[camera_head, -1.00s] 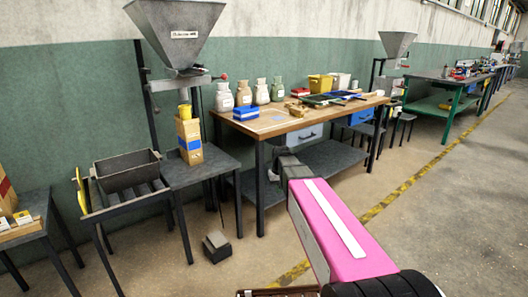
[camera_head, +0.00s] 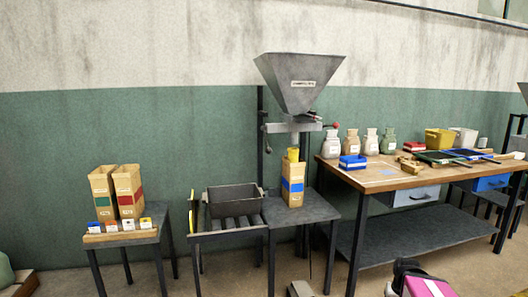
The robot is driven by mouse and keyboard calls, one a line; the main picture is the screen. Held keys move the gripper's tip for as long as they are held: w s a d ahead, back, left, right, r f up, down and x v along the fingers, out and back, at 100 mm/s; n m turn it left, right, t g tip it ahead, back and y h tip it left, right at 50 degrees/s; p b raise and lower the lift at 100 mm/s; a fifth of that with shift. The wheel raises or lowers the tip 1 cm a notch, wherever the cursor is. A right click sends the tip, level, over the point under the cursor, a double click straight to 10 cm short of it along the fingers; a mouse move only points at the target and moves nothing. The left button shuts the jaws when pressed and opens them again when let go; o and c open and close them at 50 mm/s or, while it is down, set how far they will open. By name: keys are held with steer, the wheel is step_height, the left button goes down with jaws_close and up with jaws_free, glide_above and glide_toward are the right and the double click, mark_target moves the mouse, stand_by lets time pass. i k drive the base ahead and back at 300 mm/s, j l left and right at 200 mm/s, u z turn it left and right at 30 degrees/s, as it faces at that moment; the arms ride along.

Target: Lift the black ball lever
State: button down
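A grey hopper machine (camera_head: 300,80) stands against the green wall, a little right of centre. A thin dark lever with a small dark ball end (camera_head: 268,149) hangs at the left side of its outlet, beside the dark post. A red knob (camera_head: 335,124) sits on the machine's right side. A brown bag with a blue label (camera_head: 292,184) stands under the outlet on a small dark table. My pink arm shows at the bottom right, with my dark gripper (camera_head: 408,268) at its end, far from the lever. Its fingers cannot be made out.
A black tray (camera_head: 234,199) sits on a roller stand left of the machine. A small table (camera_head: 122,239) with two bags is farther left. A wooden workbench (camera_head: 400,178) with jars and bins stands at the right. A small dark block (camera_head: 300,289) lies on the floor.

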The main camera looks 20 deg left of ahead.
mark_target(268, 150)
steer(key=i+j, duration=0.1)
steer(key=j, duration=0.95)
steer(key=i+j, duration=0.15)
steer(key=j, duration=0.35)
steer(key=i+j, duration=0.1)
steer(key=j, duration=0.4)
